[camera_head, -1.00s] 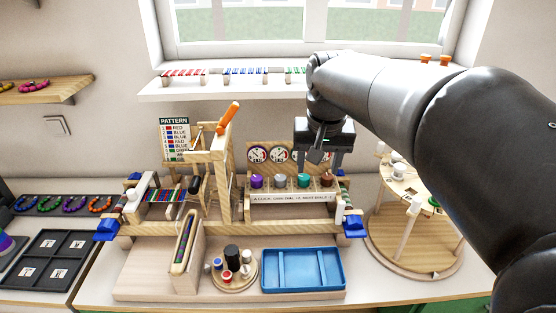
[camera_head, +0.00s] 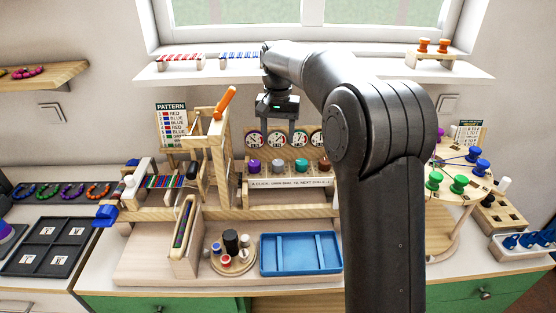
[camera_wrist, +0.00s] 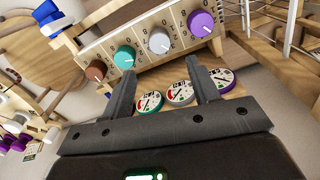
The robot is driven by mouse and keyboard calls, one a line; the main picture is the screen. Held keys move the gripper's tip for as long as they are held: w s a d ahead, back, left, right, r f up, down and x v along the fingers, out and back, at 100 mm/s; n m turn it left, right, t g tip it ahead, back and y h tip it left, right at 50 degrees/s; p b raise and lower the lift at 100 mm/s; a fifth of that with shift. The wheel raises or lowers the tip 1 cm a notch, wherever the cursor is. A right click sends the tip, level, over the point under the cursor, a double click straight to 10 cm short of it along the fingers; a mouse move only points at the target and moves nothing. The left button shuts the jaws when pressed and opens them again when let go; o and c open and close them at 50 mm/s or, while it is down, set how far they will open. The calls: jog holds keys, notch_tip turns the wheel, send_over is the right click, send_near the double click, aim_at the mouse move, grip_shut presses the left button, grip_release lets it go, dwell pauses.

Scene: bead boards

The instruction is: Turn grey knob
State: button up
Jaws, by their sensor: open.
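The grey knob (camera_head: 278,166) stands in a row on the wooden bead board, between a purple knob (camera_head: 254,166) and a teal knob (camera_head: 301,165). A brown knob (camera_head: 324,165) ends the row on the right. My gripper (camera_head: 278,133) points down above the grey knob, its fingers apart and empty. In the wrist view, the grey knob (camera_wrist: 159,41) shows beyond the gap between the fingertips (camera_wrist: 162,68), not between the fingers. The teal knob (camera_wrist: 124,57) lies near the line of the left finger.
Several round dials (camera_head: 276,139) stand behind the knobs, close to my fingers. A wooden post frame with an orange handle (camera_head: 225,102) rises to the left. A blue tray (camera_head: 301,271) lies in front. A shelf (camera_head: 314,68) runs behind, under the window.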

aim_at(278, 162)
notch_tip(278, 162, down, 9)
jog(key=shift+f, duration=0.15)
dwell(0.4)
jog(key=c, duration=1)
jog(key=shift+o, duration=0.2)
jog(key=shift+n, duration=0.3)
jog(key=shift+n, duration=3)
jog(key=o, duration=1)
jog(key=shift+c, duration=0.2)
